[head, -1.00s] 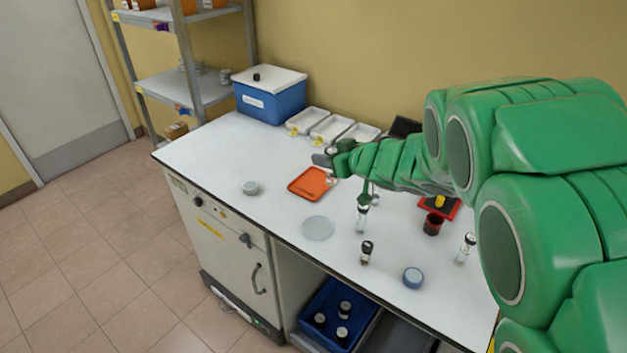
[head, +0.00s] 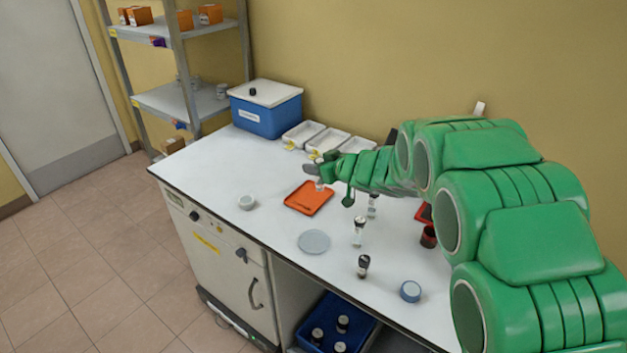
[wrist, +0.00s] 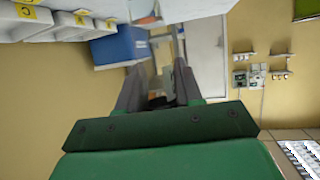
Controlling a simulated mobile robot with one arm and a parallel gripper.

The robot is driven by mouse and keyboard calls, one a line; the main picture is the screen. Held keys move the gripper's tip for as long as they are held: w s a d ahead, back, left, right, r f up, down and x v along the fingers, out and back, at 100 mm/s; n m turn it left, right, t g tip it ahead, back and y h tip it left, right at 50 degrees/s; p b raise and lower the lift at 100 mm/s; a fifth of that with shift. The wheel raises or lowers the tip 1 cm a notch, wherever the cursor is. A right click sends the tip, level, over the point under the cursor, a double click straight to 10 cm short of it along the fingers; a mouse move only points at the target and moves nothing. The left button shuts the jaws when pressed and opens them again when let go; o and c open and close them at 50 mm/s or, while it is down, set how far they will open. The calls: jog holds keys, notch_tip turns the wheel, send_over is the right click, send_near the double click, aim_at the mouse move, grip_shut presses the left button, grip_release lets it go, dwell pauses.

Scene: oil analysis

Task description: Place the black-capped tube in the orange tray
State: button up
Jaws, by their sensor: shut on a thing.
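The orange tray (head: 300,205) lies flat on the white bench. My gripper (head: 313,169) is just above the tray's back right part. It is shut on a small tube (head: 320,185), which hangs below the fingers and shows as a pale body over the tray. Whether the tube touches the tray I cannot tell. In the wrist view my gripper (wrist: 158,80) has a dark piece, likely the black cap (wrist: 158,102), low between its fingers. Other dark-capped tubes stand on the bench, one right of a clear dish (head: 358,234) and one nearer the front (head: 363,268).
White bins (head: 325,140) and a blue box (head: 266,112) stand behind the tray. My arm covers the bench's right part.

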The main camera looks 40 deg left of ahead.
jog(key=shift+w+a+f, duration=0.45)
jog(key=shift+f, duration=0.85)
jog(key=shift+w+a+f, duration=0.5)
jog(key=shift+f, duration=0.8)
jog(key=shift+w+a+f, duration=0.45)
jog(key=shift+f, duration=0.85)
jog(key=shift+f, duration=0.1)
jog(key=o, duration=1)
